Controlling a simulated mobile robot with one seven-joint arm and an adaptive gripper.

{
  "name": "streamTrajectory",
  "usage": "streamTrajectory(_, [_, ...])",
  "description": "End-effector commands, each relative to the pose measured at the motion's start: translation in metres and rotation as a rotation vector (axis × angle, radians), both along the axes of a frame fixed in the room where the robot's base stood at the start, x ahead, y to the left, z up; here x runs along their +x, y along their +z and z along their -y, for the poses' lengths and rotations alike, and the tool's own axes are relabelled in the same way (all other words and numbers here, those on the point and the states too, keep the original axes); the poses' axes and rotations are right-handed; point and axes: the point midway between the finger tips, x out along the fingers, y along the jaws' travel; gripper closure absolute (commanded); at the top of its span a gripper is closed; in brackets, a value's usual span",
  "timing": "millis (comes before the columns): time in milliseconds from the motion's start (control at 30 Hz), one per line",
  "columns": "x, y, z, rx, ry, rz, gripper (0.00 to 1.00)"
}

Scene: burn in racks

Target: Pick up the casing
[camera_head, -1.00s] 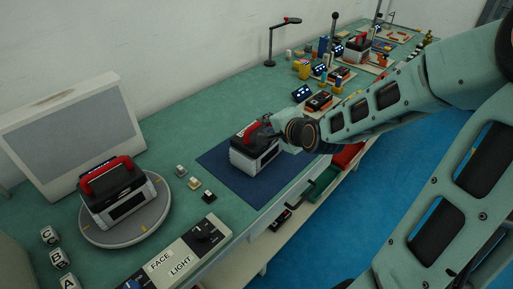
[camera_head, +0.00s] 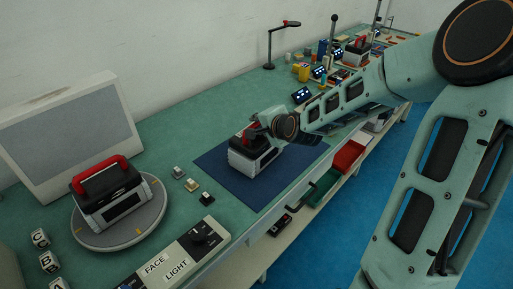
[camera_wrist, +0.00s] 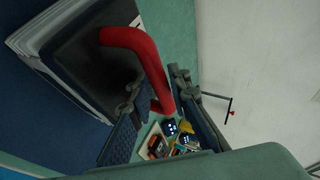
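A casing (camera_head: 252,160) with a white and black body and a red handle sits on the dark blue mat (camera_head: 235,190). Its red handle also shows in the wrist view (camera_wrist: 137,42). My gripper (camera_wrist: 157,88) is at this handle, with one finger on either side of it. The fingers look apart, with some gap beside the handle; contact is hard to judge. In the head view my wrist hides part of the casing's top. A second, similar casing (camera_head: 112,200) with a red handle stands on the round grey turntable (camera_head: 140,232) at the left.
A grey panel (camera_head: 75,125) stands behind the turntable. Small switches (camera_head: 192,185) lie between turntable and mat. A labelled control box (camera_head: 175,262) is at the front edge. A desk lamp (camera_head: 270,45) and several small parts stand farther back. Red (camera_head: 348,157) and green bins are below the edge.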

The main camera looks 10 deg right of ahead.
Motion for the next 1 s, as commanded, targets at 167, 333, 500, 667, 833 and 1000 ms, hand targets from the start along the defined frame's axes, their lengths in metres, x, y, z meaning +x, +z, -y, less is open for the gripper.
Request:
streamTrajectory(167, [0.0004,0.0002,-0.0002,-0.001,0.001,0.000,0.83])
streamTrajectory(333, [0.0003,0.0002,-0.0002,-0.001,0.001,0.000,0.97])
streamTrajectory(500, [0.0003,0.0003,-0.0002,-0.001,0.001,0.000,1.00])
streamTrajectory(667, [0.0002,0.0003,-0.0001,-0.001,0.001,0.000,1.00])
streamTrajectory(833, [0.0013,0.0022,-0.0001,-0.001,0.000,0.005,1.00])
streamTrajectory(1000, [0.0014,0.0025,-0.0001,-0.001,0.000,0.005,1.00])
